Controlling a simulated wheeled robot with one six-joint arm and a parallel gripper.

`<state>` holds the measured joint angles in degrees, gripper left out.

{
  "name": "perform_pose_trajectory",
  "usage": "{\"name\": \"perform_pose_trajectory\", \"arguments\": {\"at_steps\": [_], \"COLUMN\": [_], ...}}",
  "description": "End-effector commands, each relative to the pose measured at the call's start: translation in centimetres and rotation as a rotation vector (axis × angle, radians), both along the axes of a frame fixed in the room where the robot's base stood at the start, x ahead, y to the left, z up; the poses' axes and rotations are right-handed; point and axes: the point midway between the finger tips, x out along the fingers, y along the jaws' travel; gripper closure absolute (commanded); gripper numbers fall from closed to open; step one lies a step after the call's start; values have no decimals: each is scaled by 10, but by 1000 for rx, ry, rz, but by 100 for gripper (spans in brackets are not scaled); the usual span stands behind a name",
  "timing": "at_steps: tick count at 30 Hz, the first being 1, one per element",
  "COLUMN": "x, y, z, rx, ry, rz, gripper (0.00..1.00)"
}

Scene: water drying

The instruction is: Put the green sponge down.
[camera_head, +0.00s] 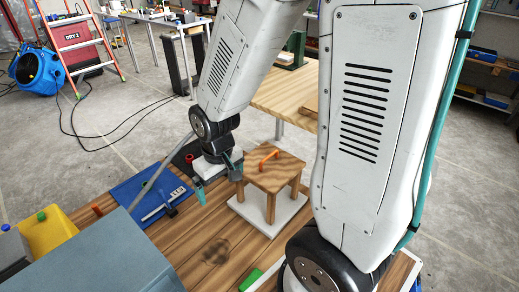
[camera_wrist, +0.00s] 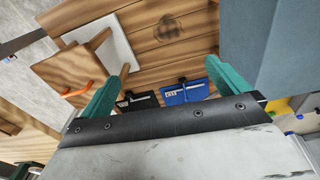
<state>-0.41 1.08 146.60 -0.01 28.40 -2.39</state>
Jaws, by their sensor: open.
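My gripper (camera_head: 218,180) hangs over the wooden table, left of the small wooden stool. Its two teal fingers are spread apart, and the wrist view shows nothing held between them (camera_wrist: 168,70). A bright green piece (camera_head: 251,279) lies on the table at the bottom of the head view, partly hidden by my arm. It looks like the green sponge, but too little shows to be sure. It lies well apart from my gripper. I make out no sponge in the wrist view.
The stool (camera_head: 273,175) stands on a white slab (camera_head: 262,215) with an orange handle-like object (camera_head: 268,159) on top. A blue mat (camera_head: 150,195) with a squeegee-like tool lies left. A grey-blue box (camera_head: 100,262) fills the front left. Bare planks with a dark stain (camera_head: 215,252) lie between.

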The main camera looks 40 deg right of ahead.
Motion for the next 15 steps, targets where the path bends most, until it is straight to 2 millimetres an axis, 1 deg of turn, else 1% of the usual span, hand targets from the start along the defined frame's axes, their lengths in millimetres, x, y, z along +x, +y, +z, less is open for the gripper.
{"name": "perform_pose_trajectory", "arguments": {"at_steps": [1,6,11,12,15], "x": [-3,-28,-61,-70,-94], "y": [-1,-3,-5,-5,-6], "z": [21,79,127,138,162], "rx": [0,1,1,0,1], "ry": [-17,-28,-39,-40,-47], "rz": [-4,-17,-29,-32,-38], "gripper": [0,0,0,0,0]}}
